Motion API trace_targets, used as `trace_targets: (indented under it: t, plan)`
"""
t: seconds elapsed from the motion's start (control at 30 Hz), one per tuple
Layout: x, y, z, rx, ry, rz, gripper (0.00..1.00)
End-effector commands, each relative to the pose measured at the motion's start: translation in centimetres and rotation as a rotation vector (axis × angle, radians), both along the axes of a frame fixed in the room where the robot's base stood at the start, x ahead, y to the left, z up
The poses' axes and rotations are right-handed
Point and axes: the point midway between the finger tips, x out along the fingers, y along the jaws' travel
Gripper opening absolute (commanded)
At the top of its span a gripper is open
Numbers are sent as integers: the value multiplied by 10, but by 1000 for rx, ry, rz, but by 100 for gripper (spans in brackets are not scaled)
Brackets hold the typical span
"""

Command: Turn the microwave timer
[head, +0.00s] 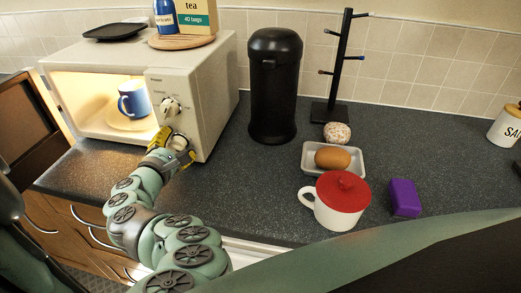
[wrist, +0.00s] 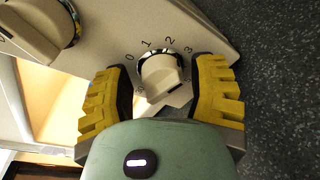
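The cream microwave (head: 205,95) stands at the left of the counter, its lit cavity open to view. Its panel has an upper knob (head: 170,106) and a lower knob (head: 179,142), which my gripper partly hides. In the wrist view the lower dial (wrist: 160,72) has the marks 0, 1, 2, 3 around it. My gripper (wrist: 160,95) has its yellow fingers spread on either side of this dial, with narrow gaps showing. In the head view my gripper (head: 170,150) is right at the panel. The upper knob also shows at the wrist view's top left (wrist: 35,25).
A blue mug (head: 134,99) stands inside the microwave. A tea box (head: 197,15), a blue container (head: 165,15) and a black tray (head: 115,31) are on top. A black canister (head: 273,85) stands right of the microwave, with bare counter before it.

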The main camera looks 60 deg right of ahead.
Motion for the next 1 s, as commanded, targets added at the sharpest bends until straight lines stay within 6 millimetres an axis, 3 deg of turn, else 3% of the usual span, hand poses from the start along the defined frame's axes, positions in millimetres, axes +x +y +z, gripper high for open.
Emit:
trace_targets:
  t: [0.13, 0.53, 1.0]
  plan:
    - [-1, 0, -1, 2, 1, -1, 72]
    - [-3, 8, -1, 4, 1, 3, 72]
    - [-29, 66, 7, 6, 2, 6, 72]
